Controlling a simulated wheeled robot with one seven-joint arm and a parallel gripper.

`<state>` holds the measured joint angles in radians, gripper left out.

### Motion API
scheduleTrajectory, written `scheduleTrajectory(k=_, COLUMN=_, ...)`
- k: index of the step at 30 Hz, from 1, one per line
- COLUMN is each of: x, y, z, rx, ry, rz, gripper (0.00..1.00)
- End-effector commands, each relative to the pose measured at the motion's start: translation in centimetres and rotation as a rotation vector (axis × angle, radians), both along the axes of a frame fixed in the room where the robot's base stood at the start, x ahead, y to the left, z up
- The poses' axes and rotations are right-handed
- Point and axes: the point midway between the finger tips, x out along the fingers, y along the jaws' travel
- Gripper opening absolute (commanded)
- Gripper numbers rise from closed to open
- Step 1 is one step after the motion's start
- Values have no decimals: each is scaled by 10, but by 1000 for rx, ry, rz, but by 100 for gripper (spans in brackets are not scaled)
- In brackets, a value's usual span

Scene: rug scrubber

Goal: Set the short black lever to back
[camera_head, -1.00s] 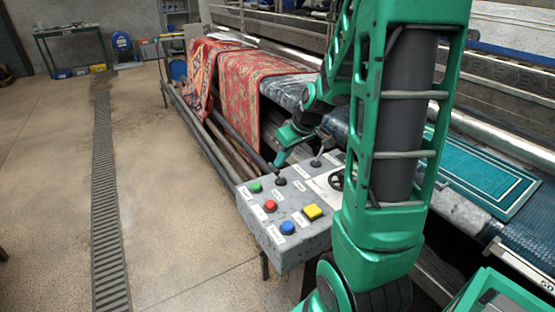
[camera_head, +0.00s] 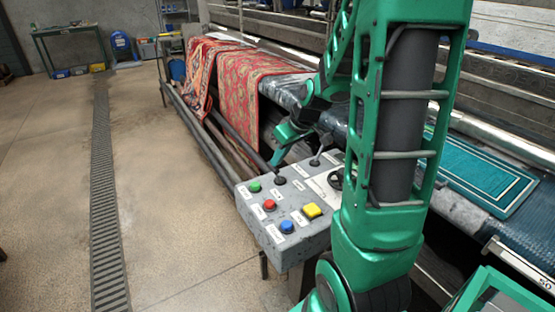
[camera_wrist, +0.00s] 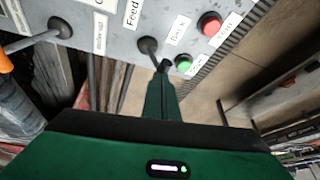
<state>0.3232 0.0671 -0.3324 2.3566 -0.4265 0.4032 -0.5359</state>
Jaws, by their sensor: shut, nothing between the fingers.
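The short black lever (camera_head: 279,180) stands on the far left part of the grey control panel (camera_head: 275,249). In the wrist view its round base (camera_wrist: 147,44) sits beside the "Feed" label, and its stick leans from there toward my gripper. My gripper (camera_head: 274,164) is shut and empty, just beyond the lever in the head view. In the wrist view the closed fingertips (camera_wrist: 162,76) are right at the lever's dark tip. I cannot tell whether they touch it.
A second, longer lever (camera_head: 315,161) stands to the right. Green (camera_head: 255,187), red (camera_head: 270,205), blue (camera_head: 287,227) and yellow (camera_head: 312,210) buttons and a black handwheel (camera_head: 336,179) share the panel. Red patterned rugs (camera_head: 240,88) hang behind. The floor at left is clear.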

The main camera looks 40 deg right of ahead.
Motion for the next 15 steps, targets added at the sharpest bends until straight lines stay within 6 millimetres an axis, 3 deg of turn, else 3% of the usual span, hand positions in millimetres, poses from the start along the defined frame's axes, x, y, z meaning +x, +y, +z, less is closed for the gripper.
scheduleTrajectory(k=4, x=1, y=-27, z=19, rx=-13, ry=-9, rz=-15, gripper=0)
scheduleTrajectory(k=15, x=-22, y=-5, z=76, rx=-18, ry=-15, rz=-15, gripper=0)
